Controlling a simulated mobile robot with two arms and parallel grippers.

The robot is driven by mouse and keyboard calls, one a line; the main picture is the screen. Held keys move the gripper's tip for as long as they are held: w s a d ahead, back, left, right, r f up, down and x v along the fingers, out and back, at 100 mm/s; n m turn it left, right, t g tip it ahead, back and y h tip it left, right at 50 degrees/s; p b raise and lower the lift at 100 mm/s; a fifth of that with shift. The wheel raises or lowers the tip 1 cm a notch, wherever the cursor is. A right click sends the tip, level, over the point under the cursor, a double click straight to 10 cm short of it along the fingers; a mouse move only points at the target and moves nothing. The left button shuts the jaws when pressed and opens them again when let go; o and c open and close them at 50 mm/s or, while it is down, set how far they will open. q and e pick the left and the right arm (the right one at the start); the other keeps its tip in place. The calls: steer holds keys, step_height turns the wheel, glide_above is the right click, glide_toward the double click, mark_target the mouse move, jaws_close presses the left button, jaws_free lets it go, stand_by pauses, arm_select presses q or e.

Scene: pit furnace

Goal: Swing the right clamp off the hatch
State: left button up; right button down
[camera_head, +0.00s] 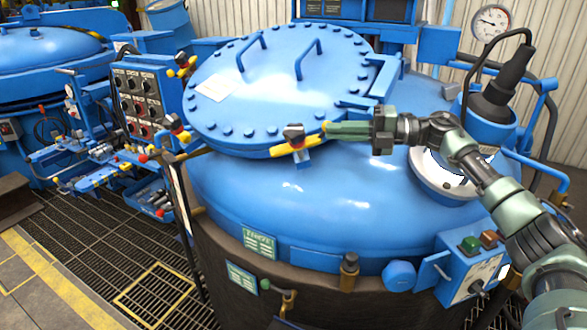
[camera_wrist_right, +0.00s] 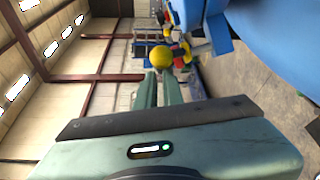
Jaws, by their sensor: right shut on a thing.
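The round blue hatch (camera_head: 345,75) lies closed on the domed furnace lid, with bolts around its rim and two bar handles on top. The right clamp (camera_head: 290,148), a yellow bar with a dark and red pivot block, sits at the hatch's front rim. My right gripper (camera_head: 329,129) reaches in from the right, its green fingers shut on the yellow handle end of this clamp. In the right wrist view, a yellow ball (camera_wrist_right: 160,57) shows at the tips of the fingers (camera_wrist_right: 163,85). The fingers partly hide the handle end. My left gripper is not in view.
Other yellow and red clamps sit at the hatch's left side (camera_head: 174,124) and back left (camera_head: 184,65). A hinge bracket (camera_head: 385,78) stands at the hatch's right. A switch panel (camera_head: 137,98) stands left, a button box (camera_head: 470,265) at front right. Grated floor lies at lower left.

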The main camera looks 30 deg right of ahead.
steer(key=shift+w+d+r+t, duration=0.2)
steer(key=shift+d+r+t, duration=0.1)
steer(key=shift+d+r, duration=0.25)
step_height(320, 180, up, 19)
steer(key=a+b, duration=0.1)
steer(key=shift+s, duration=0.2)
stand_by(0.7)
